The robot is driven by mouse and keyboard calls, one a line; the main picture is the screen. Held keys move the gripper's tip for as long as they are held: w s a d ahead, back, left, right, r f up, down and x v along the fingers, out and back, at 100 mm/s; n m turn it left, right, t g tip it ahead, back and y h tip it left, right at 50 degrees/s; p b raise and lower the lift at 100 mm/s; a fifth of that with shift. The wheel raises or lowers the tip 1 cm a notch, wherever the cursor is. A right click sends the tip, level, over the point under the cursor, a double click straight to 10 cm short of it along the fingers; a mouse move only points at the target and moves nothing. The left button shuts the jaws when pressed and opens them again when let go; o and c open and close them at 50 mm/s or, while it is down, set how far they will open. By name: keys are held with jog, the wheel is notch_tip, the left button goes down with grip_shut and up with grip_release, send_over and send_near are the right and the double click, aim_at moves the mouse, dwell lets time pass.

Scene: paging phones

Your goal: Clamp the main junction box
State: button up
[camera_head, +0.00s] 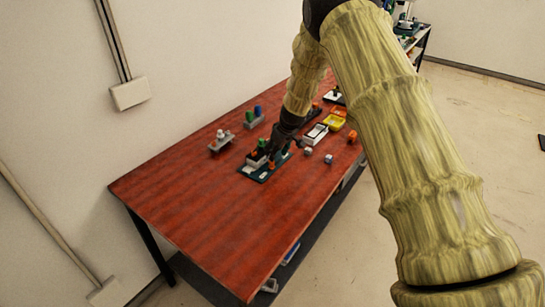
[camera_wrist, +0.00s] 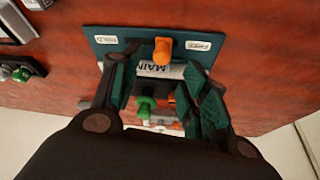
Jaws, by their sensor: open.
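The main junction box (camera_wrist: 160,69) is a pale block lettered MAIN, on a dark teal base plate (camera_wrist: 125,48) with a small white label at either side. An orange handle (camera_wrist: 162,50) stands up between the labels. The plate also shows on the red table in the head view (camera_head: 250,173). My gripper (camera_wrist: 160,78) is open, its green-padded fingers on either side of the box. I cannot tell whether they touch it. A green knob (camera_wrist: 146,103) shows between the fingers. In the head view my gripper (camera_head: 274,152) is low over the plate and partly hides the box.
On the red table (camera_head: 190,195), a grey block with blue and green pegs (camera_head: 253,116) and a grey stand (camera_head: 220,141) are behind. A yellow box (camera_head: 332,123), a white-topped device (camera_head: 315,134) and small cubes (camera_head: 329,159) lie to the right. The table's left part is clear.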

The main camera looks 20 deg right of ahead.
jog(key=shift+p+x, duration=0.85)
jog(key=shift+x, duration=1.85)
jog(key=shift+a, duration=0.1)
grip_shut()
jog(key=shift+w+d+f+b, duration=0.1)
jog(key=shift+w+d+b, duration=0.55)
jog(key=shift+d, duration=0.25)
jog(key=shift+w+d+b, duration=0.5)
jog(key=shift+w+d, duration=0.3)
jog(key=shift+d, duration=0.1)
jog(key=shift+w+r, duration=0.1)
jog(key=shift+r, duration=0.2)
